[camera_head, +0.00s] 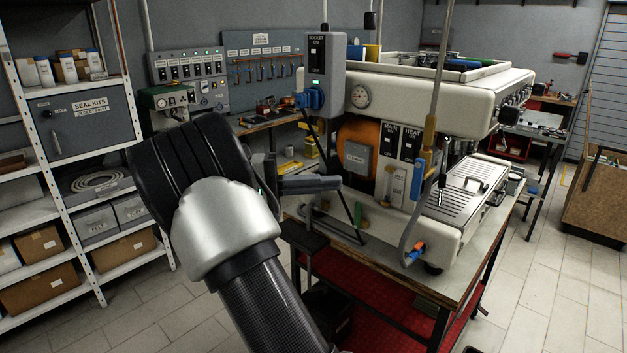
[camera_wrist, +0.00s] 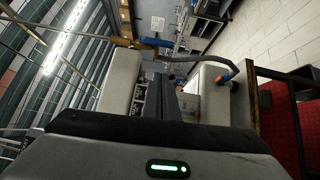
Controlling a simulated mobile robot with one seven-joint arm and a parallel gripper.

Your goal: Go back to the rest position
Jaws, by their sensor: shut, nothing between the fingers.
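My gripper (camera_head: 311,184) is at the end of my arm in the middle of the head view, pointing right toward the side of the espresso machine (camera_head: 445,92). Its fingers are together with nothing visible between them. In the wrist view my gripper (camera_wrist: 188,98) points away from the camera toward the machine, which appears turned on its side. The machine's MAIN and HEAT switch panel (camera_head: 397,150) is on its side, just right of the fingers. I cannot tell from the head view how far the fingertips are from the machine's side.
A grey socket box (camera_head: 320,75) with a blue plug stands above the gripper. A hose with an orange end (camera_head: 415,252) hangs by the machine. The machine sits on a workbench (camera_head: 465,270). A shelf rack (camera_head: 75,170) stands at left.

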